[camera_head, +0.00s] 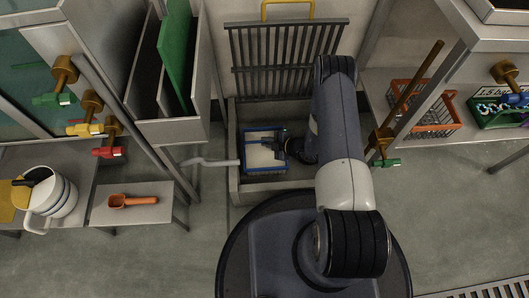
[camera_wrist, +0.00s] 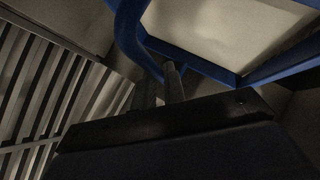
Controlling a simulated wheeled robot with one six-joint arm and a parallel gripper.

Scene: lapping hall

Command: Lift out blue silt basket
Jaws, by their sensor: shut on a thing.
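The blue silt basket (camera_head: 264,171) sits inside a rectangular concrete pit (camera_head: 233,145) in the head view. A pale, flat surface fills its inside. My gripper (camera_head: 280,145) reaches in from the right and is shut at the basket's right side. In the wrist view, my gripper's fingers (camera_wrist: 162,88) close on a blue bar of the basket (camera_wrist: 205,66), next to a curved blue part. The exact contact is dark and partly hidden. I cannot tell whether the basket touches the pit floor.
A slatted metal grate (camera_head: 285,62) stands upright behind the pit. A grey pipe (camera_head: 210,162) ends at the pit's left. A low bench with an orange scoop (camera_head: 133,201) stands left; an orange crate (camera_head: 428,112) lies right. Floor is clear at front left.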

